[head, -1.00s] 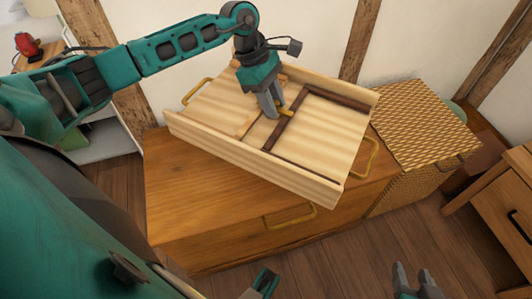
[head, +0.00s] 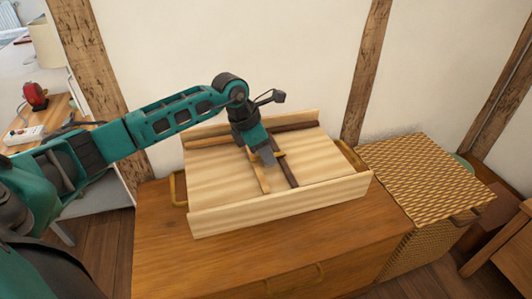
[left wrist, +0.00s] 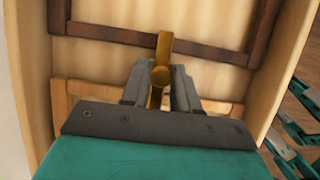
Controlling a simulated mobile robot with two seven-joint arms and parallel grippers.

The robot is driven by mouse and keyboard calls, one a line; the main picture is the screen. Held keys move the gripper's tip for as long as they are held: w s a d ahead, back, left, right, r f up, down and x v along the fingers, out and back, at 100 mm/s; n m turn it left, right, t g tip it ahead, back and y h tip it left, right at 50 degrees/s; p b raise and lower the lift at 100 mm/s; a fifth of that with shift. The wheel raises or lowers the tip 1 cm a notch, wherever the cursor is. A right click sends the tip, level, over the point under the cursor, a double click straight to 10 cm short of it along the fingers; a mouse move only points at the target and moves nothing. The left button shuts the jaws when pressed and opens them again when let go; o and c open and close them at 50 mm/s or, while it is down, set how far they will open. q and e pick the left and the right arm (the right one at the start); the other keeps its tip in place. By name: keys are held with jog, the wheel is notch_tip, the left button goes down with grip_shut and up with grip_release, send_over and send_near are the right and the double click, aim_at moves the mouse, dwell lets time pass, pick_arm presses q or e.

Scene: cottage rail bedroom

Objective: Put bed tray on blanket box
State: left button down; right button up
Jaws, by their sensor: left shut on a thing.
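The bed tray (head: 222,179) is pale wood with raised walls, dark and light bars folded inside, and brass side handles. It is over the top of the brown wooden blanket box (head: 160,235), looking about level. I cannot tell if its underside fully touches the lid. My left gripper (head: 268,160) reaches down inside the tray and is shut on its small brass grip piece. In the left wrist view this brass piece (left wrist: 163,50) stands between the fingers (left wrist: 160,90). Teal and grey parts of mine show at that view's right edge; the right gripper's jaws are unclear.
A woven wicker box (head: 425,175) stands close against the right of the blanket box. A wooden drawer unit (head: 510,250) is at far right. A side table (head: 60,118) with a red object (head: 35,96) is at left. The wall is just behind.

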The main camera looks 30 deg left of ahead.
pick_arm(q)
notch_tip(320, 180, down, 14)
jog(key=b, duration=0.3)
jog(key=shift+w+f+b, duration=0.1)
jog(key=shift+b, duration=0.3)
jog(key=c, duration=1.3)
grip_release()
jog(key=shift+f, duration=0.2)
jog(key=o, duration=0.5)
jog(key=shift+c, duration=0.2)
pick_arm(e)
jog(key=shift+w+a+f+y, duration=0.3)
jog(key=shift+w+a+f, duration=0.05)
jog(key=shift+a+f, duration=0.35)
pick_arm(q)
jog(key=shift+r, duration=0.15)
